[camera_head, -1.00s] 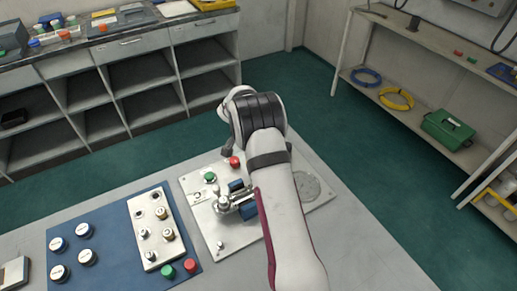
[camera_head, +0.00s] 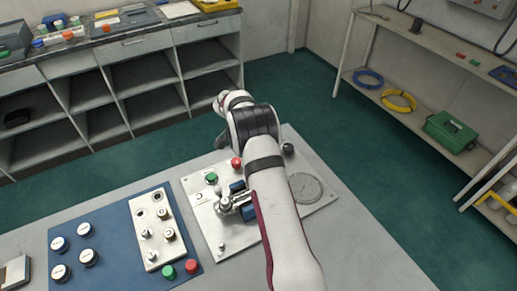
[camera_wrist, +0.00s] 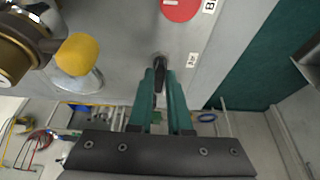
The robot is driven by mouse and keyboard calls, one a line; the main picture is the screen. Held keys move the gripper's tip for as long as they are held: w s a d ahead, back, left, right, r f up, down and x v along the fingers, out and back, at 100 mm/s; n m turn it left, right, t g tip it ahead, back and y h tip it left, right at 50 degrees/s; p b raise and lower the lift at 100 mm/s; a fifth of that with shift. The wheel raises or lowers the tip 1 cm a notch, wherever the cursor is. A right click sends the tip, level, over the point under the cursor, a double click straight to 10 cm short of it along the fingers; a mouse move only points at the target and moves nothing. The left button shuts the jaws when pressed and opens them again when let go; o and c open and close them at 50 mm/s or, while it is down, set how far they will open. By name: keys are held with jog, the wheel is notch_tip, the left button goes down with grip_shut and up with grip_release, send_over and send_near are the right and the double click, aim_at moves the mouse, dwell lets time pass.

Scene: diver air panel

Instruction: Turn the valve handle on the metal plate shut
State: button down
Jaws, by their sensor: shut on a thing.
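The light metal plate (camera_head: 213,232) lies on the grey table and carries a metal valve body with blue parts (camera_head: 237,187), a green knob (camera_head: 211,178), a red knob (camera_head: 236,163) and a round grey disc (camera_head: 305,187). In the wrist view my gripper (camera_wrist: 161,88) has its teal fingers shut on a slim dark piece (camera_wrist: 160,64), seemingly the valve handle. A red round knob (camera_wrist: 181,6) is just beyond it. A yellow grip (camera_wrist: 78,54) on a brass fitting (camera_wrist: 14,60) is to the left.
A blue mat (camera_head: 105,262) with white caps and a white fitting block (camera_head: 150,205) lies left of the plate. A dark ball knob (camera_head: 288,148) is at the plate's far corner. Shelves with hoses and a green box (camera_head: 450,132) stand right.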

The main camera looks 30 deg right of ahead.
jog(key=c, duration=0.8)
grip_release()
jog(key=shift+c, duration=0.2)
jog(key=v, duration=1.5)
jog(key=shift+a+r, duration=0.25)
jog(key=shift+r, duration=0.1)
